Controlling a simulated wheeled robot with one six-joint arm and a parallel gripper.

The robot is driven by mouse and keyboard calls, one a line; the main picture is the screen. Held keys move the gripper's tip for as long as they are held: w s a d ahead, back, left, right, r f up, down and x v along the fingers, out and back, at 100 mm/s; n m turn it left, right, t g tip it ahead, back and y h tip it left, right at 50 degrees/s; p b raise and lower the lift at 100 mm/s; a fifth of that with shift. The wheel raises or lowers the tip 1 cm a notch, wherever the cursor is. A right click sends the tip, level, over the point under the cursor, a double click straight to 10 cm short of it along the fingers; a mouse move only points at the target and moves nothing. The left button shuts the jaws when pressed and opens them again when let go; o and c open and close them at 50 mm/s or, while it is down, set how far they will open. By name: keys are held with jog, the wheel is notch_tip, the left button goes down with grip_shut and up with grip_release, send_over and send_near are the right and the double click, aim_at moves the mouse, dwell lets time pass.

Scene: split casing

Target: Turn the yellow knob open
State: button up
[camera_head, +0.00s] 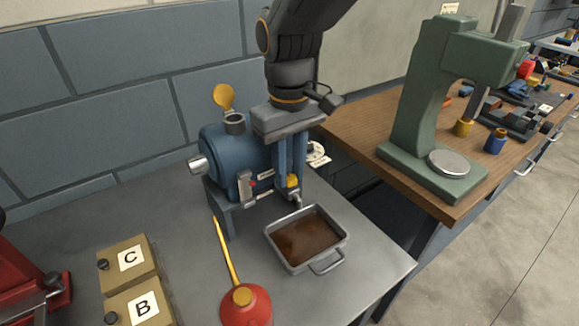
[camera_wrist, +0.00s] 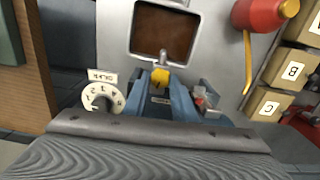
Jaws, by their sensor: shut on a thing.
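The yellow knob (camera_head: 292,181) sits on the front of the blue casing (camera_head: 228,150), above a small grey spout. In the wrist view the yellow knob (camera_wrist: 160,76) shows at the tips of my two blue fingers, below the spout in the picture. My gripper (camera_head: 290,178) comes down from above and is shut on the knob, with the fingers covering part of it. In the wrist view my gripper (camera_wrist: 160,84) partly hides the casing behind it. A metal tray (camera_head: 334,256) with dark brown liquid stands just below the spout.
A numbered white dial (camera_wrist: 112,90) and a small lever with a red part (camera_wrist: 205,95) flank my fingers. A red oil can (camera_head: 246,306) and boxes marked C (camera_head: 128,262) and B (camera_head: 140,306) stand left. A green press (camera_head: 410,120) stands on the right bench.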

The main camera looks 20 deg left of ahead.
aim_at(290, 177)
jog(key=shift+n, duration=0.3)
jog(key=o, duration=1)
jog(key=shift+o, duration=0.2)
jog(key=shift+r+b, duration=0.65)
jog(key=shift+r, duration=3.25)
jog(key=w+d+f+m, duration=0.2)
jog(key=d+f, duration=0.2)
jog(key=d, duration=0.4)
jog(key=w+d+f+m, duration=0.2)
jog(key=d+f+m, duration=0.15)
jog(key=d, duration=0.35)
jog(key=s+d+f+m, duration=0.2)
jog(key=s+d+f, duration=0.1)
jog(key=d, duration=0.6)
jog(key=s+d+f+m, duration=0.3)
jog(key=d+f, duration=0.2)
jog(key=d, duration=0.4)
jog(key=shift+d+f+m+t, duration=0.35)
jog(key=shift+d+f+t, duration=0.05)
